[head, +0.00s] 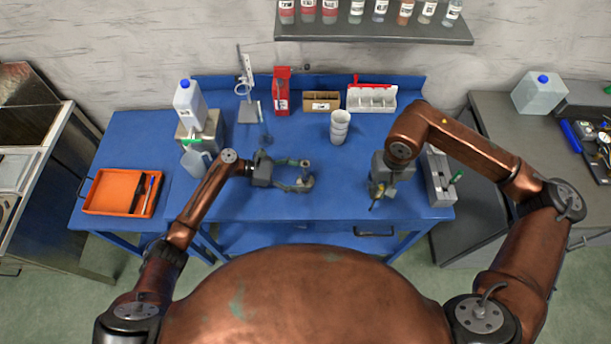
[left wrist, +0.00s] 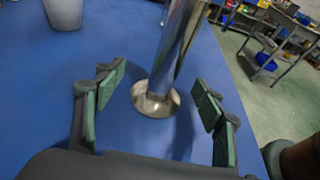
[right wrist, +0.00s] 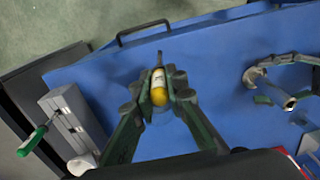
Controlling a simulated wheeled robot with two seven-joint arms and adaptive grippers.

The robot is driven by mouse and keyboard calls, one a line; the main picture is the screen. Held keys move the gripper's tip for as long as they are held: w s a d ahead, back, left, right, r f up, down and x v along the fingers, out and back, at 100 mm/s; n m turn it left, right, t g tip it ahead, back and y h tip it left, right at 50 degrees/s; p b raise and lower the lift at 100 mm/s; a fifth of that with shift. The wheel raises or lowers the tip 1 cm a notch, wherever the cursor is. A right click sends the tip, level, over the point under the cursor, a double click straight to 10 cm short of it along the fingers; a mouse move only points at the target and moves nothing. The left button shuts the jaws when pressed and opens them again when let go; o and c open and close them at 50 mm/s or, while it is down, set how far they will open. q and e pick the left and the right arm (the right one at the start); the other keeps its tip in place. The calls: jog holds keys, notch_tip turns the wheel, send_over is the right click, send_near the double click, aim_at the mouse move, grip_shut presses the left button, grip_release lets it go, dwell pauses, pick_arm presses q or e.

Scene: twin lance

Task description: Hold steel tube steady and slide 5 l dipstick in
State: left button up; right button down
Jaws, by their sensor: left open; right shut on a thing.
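The shiny steel tube (left wrist: 176,50) stands upright on a round foot on the blue table. It also shows in the right wrist view (right wrist: 275,90). My left gripper (head: 308,173) is open, its green-padded fingers on either side of the tube with gaps visible in the left wrist view (left wrist: 155,100). My right gripper (head: 378,192) is shut on a dipstick with a yellow handle (right wrist: 158,88) and a pale label, which I cannot read. It is above the table's front right part, apart from the tube. The dipstick's far end is mostly hidden.
A grey holder (head: 438,182) with a green-handled tool (head: 457,176) stands at the table's right edge. White stacked cups (head: 340,127) stand behind the grippers. An orange tray (head: 103,193) lies at the left. The table between the two grippers looks clear.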

pick_arm(q)
jog(key=shift+s+r, duration=0.1)
jog(key=shift+s, duration=0.05)
pick_arm(e)
jog(key=shift+s, duration=0.1)
pick_arm(q)
jog(key=c, duration=1.6)
jog(key=shift+o, duration=0.2)
pick_arm(e)
jog(key=w+a+r+m, duration=0.2)
jog(key=w+a+r, duration=0.4)
jog(key=a+r, duration=0.2)
jog(key=w+a+r+m, duration=0.3)
jog(key=w+a+r, duration=0.4)
jog(key=a, duration=0.6)
jog(key=shift+w+r, duration=0.2)
jog(key=shift+r, duration=0.45)
jog(key=shift+a, duration=0.1)
